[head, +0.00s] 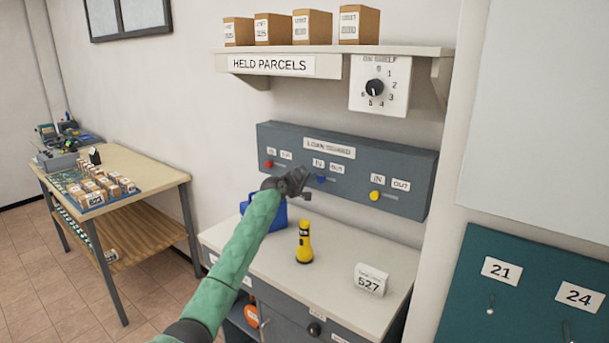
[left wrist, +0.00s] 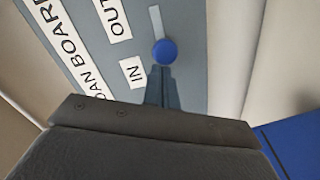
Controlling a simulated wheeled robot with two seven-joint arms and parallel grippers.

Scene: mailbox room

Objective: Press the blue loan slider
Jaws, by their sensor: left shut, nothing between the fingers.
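The grey loan board (head: 415,160) hangs on the wall with a red, a blue and a yellow slider. The blue slider (head: 322,179) is the middle one, partly hidden by my left gripper (head: 305,185). In the left wrist view its round blue knob (left wrist: 165,52) sits nearer the IN label than the OUT label, with slot showing on the OUT side. My left gripper (left wrist: 161,72) is shut and empty, its fingertips at the knob's IN side. I cannot tell whether they touch it. My right gripper is not in view.
The red slider (head: 268,164) and yellow slider (head: 375,195) flank it. Below, a counter (head: 335,285) carries a yellow flashlight (head: 304,243), a blue object (head: 270,218) and a number 527 card (head: 371,279). A shelf (head: 300,50) with boxes and a dial (head: 375,87) are above.

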